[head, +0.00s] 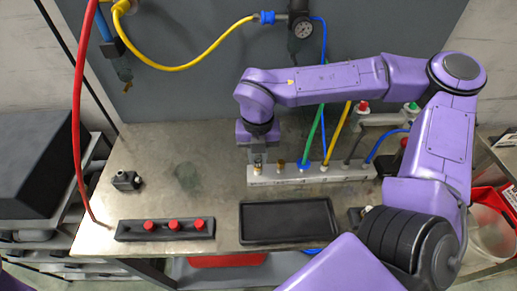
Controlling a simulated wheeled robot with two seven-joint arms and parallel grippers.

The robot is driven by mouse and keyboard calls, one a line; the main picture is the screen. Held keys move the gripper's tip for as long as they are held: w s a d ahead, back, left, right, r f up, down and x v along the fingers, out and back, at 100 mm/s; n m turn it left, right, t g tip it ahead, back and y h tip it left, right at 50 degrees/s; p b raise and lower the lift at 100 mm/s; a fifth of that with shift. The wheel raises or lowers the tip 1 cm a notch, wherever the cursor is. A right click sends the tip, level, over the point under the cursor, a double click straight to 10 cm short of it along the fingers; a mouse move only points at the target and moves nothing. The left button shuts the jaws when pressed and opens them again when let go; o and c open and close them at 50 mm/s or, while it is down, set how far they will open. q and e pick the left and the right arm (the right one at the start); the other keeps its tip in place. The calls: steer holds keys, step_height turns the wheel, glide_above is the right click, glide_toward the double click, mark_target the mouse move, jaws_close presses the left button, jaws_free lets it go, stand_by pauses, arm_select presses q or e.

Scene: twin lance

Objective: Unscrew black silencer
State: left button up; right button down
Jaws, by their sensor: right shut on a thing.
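A pale manifold block (312,176) lies on the metal table, with a row of fittings and hoses along its top. My right gripper (257,158) points down over the block's left end. It is shut on a fitting at the leftmost port. The jaws mostly hide this fitting, which I take to be the black silencer; its colour is not clear. A small brass fitting (281,164) stands just right of the gripper. My left gripper is not in view.
Green, yellow and blue hoses rise right of the gripper. A black tray (287,237) and a black strip with red knobs (128,231) lie in front. A small black fitting (126,180) lies at left. The table's left middle is mostly clear.

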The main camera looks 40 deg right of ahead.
steer(key=c, duration=1.1)
jaws_free()
steer(key=shift+c, duration=0.2)
